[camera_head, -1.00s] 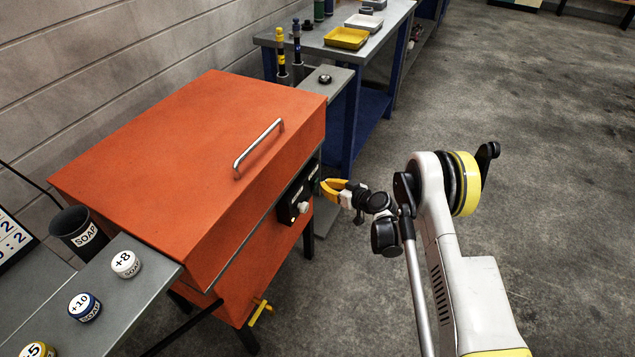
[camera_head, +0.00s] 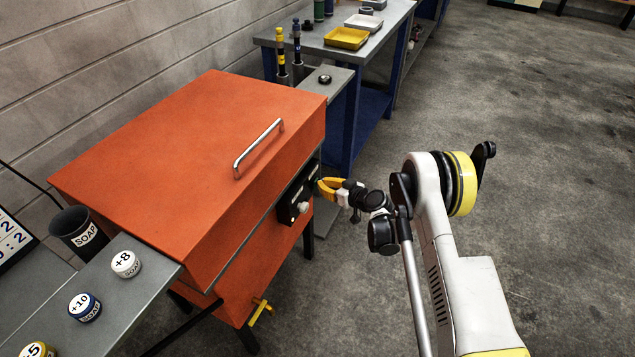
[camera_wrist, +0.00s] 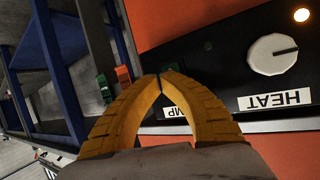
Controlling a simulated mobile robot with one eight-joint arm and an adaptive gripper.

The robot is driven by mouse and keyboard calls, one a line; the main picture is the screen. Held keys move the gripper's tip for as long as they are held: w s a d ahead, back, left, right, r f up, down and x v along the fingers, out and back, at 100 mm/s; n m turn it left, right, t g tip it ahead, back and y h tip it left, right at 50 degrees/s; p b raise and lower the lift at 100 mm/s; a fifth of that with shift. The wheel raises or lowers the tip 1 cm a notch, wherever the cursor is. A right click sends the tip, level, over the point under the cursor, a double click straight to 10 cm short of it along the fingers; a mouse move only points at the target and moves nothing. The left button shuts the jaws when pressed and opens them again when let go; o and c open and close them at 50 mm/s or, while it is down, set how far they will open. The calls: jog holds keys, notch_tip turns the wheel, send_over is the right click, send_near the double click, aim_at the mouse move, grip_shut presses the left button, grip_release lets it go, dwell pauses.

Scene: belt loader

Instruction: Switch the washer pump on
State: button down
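The orange washer (camera_head: 190,150) has a black control panel (camera_head: 290,208) on its side facing my arm. My gripper (camera_head: 319,187) has yellow fingers and is at the panel's far end. In the wrist view the fingertips (camera_wrist: 160,76) meet, with nothing seen between them. They lie over the panel, partly hiding a white label (camera_wrist: 173,112) of which "MP" shows upside down. The pump switch itself is mostly hidden behind the fingers, so its position and any contact cannot be told. The white HEAT knob (camera_wrist: 273,55) is to the right, with its label upside down below.
A lit lamp (camera_wrist: 301,15) is near the HEAT knob. The washer lid has a metal handle (camera_head: 258,148), and a yellow valve handle (camera_head: 260,310) sticks out low down. A blue workbench (camera_head: 350,52) with trays stands behind. Open floor (camera_head: 570,180) lies right of my arm.

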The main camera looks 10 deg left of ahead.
dwell(0.5)
jog(key=shift+s+d+f, duration=0.1)
jog(key=shift+s+d, duration=0.1)
jog(key=shift+d, duration=0.45)
jog(key=shift+d, duration=0.1)
jog(key=d, duration=0.1)
jog(key=s+d, duration=0.1)
jog(key=d, duration=0.2)
jog(key=shift+s+d+f, duration=0.2)
jog(key=shift+s+f, duration=0.15)
jog(key=shift+s, duration=0.05)
